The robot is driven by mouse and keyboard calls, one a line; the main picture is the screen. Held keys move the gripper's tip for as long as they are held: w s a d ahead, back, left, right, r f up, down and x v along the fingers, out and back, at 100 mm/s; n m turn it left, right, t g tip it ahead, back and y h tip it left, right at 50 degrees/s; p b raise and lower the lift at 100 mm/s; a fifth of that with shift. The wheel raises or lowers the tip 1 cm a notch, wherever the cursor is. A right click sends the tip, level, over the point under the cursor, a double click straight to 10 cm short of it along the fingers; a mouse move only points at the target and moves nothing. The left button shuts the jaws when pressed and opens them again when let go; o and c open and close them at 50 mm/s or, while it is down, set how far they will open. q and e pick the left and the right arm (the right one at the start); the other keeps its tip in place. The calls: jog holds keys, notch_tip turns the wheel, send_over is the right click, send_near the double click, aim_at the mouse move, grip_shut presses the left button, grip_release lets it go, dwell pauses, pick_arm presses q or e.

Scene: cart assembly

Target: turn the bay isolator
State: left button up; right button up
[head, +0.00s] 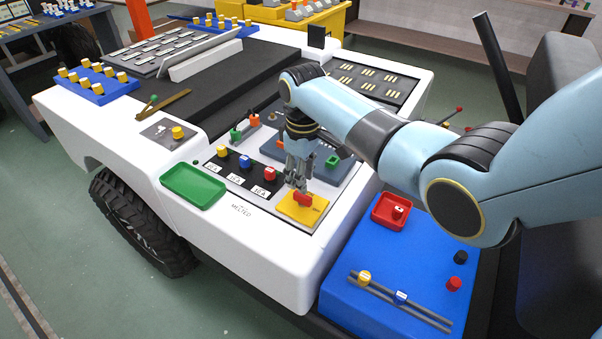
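The bay isolator appears to be the red knob (303,199) on a square yellow plate (290,210), at the front corner of the white cart's panel. My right gripper (297,185) points down just above and behind the knob in the picture, with its fingertips very close to it. Whether the fingers touch the knob, and how wide they are apart, I cannot tell. My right arm comes in from the right and hides part of the panel behind. My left gripper is not in view.
Left of the plate is a black strip with yellow, blue and red knobs (245,163). A green tray (193,185) lies beyond it. A grey-blue box (275,150) and a green block (332,161) stand close to the gripper. A blue surface (350,260) with a red tray (377,213) is at lower right.

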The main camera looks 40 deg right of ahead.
aim_at(303, 195)
notch_tip(303, 195, down, 3)
jog(key=shift+b, duration=1.15)
jog(key=shift+f+b, duration=0.85)
jog(key=shift+f, duration=0.5)
jog(key=shift+f+b, duration=0.25)
jog(key=shift+b, duration=0.05)
jog(key=shift+c, duration=0.2)
grip_shut()
jog(key=n, duration=1.7)
jog(key=shift+r+n, duration=0.1)
jog(key=shift+n, duration=0.2)
jog(key=shift+o, duration=1.5)
grip_release()
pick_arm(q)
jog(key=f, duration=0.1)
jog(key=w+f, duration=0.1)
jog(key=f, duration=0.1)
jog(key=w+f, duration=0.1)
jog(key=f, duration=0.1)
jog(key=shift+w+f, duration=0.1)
pick_arm(e)
notch_tip(303, 195, up, 12)
